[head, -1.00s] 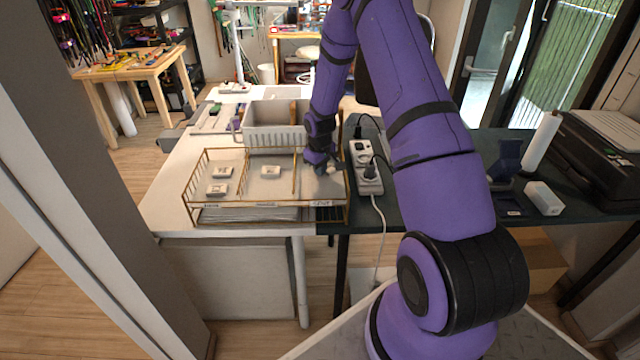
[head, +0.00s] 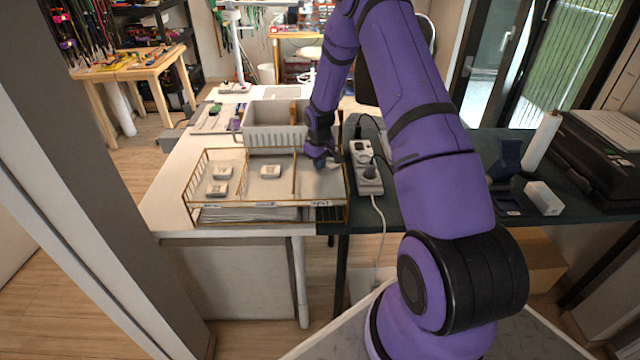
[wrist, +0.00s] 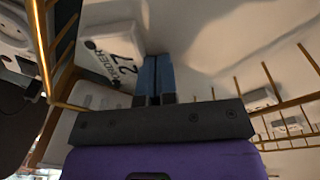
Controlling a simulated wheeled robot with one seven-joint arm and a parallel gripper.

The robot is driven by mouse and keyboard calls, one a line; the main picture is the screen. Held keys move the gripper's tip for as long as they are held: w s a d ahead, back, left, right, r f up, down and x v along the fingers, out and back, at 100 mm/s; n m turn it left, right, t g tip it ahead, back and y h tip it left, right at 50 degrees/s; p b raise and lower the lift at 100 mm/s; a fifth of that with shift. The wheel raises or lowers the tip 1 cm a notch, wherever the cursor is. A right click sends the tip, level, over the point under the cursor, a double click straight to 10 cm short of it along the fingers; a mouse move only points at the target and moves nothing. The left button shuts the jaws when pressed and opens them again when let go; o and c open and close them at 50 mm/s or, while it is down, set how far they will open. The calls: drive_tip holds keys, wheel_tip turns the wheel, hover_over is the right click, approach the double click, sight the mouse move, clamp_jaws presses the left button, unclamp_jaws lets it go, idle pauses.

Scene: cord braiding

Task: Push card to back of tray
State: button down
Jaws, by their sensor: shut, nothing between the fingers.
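The gold wire tray (head: 250,205) stands at the table's front edge, split by wire dividers. My gripper (head: 325,165) reaches down into its right compartment, with shut blue fingers (wrist: 157,72). A white card (head: 334,163) with black print lies just right of the fingers in the head view. The card's far edge is partly out of view.
A grey bin (head: 275,135) stands behind the tray. A white power strip (head: 364,165) with plugs and cables runs close along the tray's right side.

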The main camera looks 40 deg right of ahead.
drive_tip(key=shift+w+d, duration=0.4)
drive_tip(key=shift+w, duration=0.25)
drive_tip(key=shift+s+a, duration=0.25)
drive_tip(key=shift+s, duration=0.15)
idle(0.5)
drive_tip(key=shift+r, duration=3.5)
